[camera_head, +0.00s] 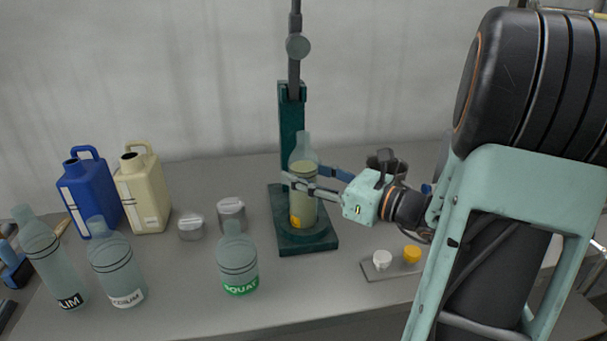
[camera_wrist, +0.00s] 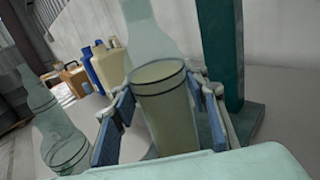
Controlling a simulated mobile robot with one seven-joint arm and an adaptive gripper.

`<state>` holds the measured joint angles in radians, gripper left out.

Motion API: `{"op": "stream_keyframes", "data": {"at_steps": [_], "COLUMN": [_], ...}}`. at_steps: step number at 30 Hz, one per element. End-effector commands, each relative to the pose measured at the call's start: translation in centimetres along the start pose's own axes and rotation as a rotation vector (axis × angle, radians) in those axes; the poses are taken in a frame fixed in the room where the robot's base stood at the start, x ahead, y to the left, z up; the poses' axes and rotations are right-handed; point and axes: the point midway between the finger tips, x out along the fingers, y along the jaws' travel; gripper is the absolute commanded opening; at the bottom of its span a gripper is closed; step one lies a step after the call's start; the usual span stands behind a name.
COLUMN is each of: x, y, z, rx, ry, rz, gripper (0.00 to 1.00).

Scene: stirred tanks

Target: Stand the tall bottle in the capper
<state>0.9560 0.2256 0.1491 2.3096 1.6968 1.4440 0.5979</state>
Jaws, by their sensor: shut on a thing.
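The capper (camera_head: 291,130) is a dark green stand with an upright post, a lever on top and a flat base at the back middle of the table; its post also shows in the wrist view (camera_wrist: 219,50). A tall clear bottle (camera_head: 303,190) with yellowish liquid and a yellow label stands upright, over or on the capper's base. My gripper (camera_head: 300,183) is shut on this bottle from the right. In the wrist view the bottle (camera_wrist: 162,95) sits between the blue finger pads. I cannot tell whether its bottom touches the base.
Bottles labelled SLIM (camera_head: 50,262), MEDIUM (camera_head: 117,268) and SQUAT (camera_head: 238,265) stand at the front left. Blue (camera_head: 90,195) and cream (camera_head: 143,190) jugs and two small jars (camera_head: 231,212) stand behind. A small tray with white and yellow caps (camera_head: 411,254) lies right of the capper.

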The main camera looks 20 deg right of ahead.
Motion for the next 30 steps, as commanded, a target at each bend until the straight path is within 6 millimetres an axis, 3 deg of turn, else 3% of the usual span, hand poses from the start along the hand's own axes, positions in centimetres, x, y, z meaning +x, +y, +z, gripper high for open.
{"op": "stream_keyframes", "data": {"at_steps": [2,3,7,19,30], "x": [0.0,0.0,0.0,-0.5,-7.9], "y": [0.0,0.0,0.0,-0.1,-0.2], "z": [-0.2,-0.3,-0.3,0.1,0.2], "rx": [-0.001,0.000,0.000,0.001,0.001], "ry": [-0.002,0.000,0.000,0.000,0.001], "rz": [0.000,0.000,0.000,-0.002,-0.006], "gripper": [0.00,0.44,0.58,0.59,0.59]}}
